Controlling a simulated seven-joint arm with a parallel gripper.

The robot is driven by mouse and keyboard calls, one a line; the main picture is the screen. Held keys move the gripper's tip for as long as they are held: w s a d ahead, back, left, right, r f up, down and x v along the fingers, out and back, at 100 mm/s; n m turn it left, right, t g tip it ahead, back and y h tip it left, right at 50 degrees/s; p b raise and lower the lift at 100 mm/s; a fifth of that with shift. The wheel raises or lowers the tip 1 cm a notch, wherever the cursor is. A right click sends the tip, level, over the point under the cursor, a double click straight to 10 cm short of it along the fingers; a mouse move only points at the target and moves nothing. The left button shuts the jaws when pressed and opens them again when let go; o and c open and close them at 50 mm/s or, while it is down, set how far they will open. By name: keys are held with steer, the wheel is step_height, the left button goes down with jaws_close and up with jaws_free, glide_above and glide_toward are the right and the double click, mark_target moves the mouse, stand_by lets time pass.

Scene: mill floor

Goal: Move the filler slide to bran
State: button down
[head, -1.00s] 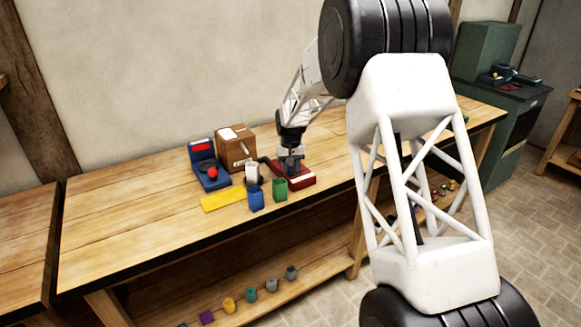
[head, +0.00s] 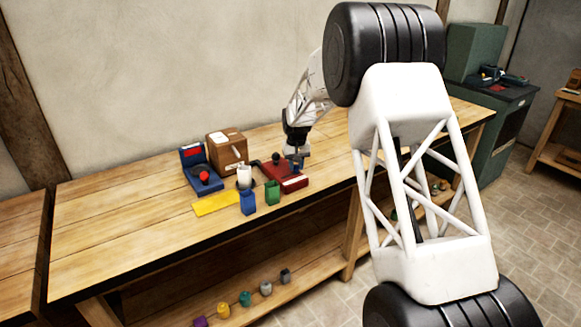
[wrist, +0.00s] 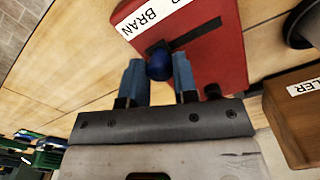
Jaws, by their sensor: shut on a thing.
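The filler slide is a red block (head: 272,169) on the bench; it also fills the top of the wrist view (wrist: 228,68). It has a dark slot and a white strip with BRAN (wrist: 143,16) and part of a second word. A round blue knob (wrist: 158,66) sits at the slot's end nearest BRAN. My gripper (head: 298,166) is at the right part of the red block. In the wrist view my gripper (wrist: 158,60) has its two blue-grey fingers on either side of the knob, shut on it. In the head view the fingers hide the held knob.
The bench's left end is clear.

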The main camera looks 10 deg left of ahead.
steer(key=shift+w+d, duration=0.2)
steer(key=c, duration=1.2)
jaws_free()
steer(key=o, duration=0.3)
steer(key=shift+r, duration=0.15)
steer(key=shift+r, duration=3.8)
steer(key=shift+d+r, duration=0.1)
